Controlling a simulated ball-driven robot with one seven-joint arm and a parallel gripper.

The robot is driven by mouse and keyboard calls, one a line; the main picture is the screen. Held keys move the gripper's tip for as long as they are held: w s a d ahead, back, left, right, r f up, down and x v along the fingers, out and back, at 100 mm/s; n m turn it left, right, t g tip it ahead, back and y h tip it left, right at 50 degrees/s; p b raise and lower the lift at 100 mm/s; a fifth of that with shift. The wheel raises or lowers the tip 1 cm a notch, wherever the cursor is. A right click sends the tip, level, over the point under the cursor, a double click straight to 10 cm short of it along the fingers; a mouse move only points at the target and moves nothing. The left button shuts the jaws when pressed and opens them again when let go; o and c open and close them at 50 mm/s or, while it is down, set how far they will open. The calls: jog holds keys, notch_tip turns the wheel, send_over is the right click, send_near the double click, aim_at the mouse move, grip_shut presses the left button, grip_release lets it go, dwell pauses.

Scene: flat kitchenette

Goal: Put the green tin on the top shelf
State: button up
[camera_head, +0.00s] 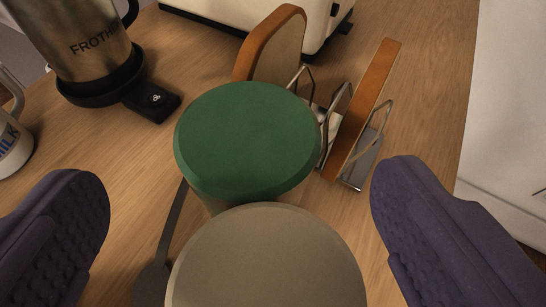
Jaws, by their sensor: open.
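The green tin (247,138) stands upright on the wooden counter, in the middle of the view, seen from above with its round green lid showing. A grey-beige round-lidded tin (267,262) is nearer to me and hides the green tin's lower front. My gripper (240,225) is open, with one dark purple finger at the left and one at the right. The beige tin shows between the fingers; the green tin lies just beyond the fingertips. I cannot tell whether the two tins touch. No shelf is in view.
A cream appliance (255,20) stands at the back. The counter's right edge is near.

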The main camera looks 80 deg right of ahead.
aim_at(246, 141)
jog(key=b+x, duration=0.1)
jog(key=x, duration=0.2)
jog(key=b+x, duration=0.1)
jog(key=x, duration=0.2)
jog(key=shift+s+a+f, duration=0.15)
jog(key=shift+s+f, duration=0.05)
jog(key=shift+f, duration=0.05)
jog(key=shift+r, duration=0.15)
grip_shut()
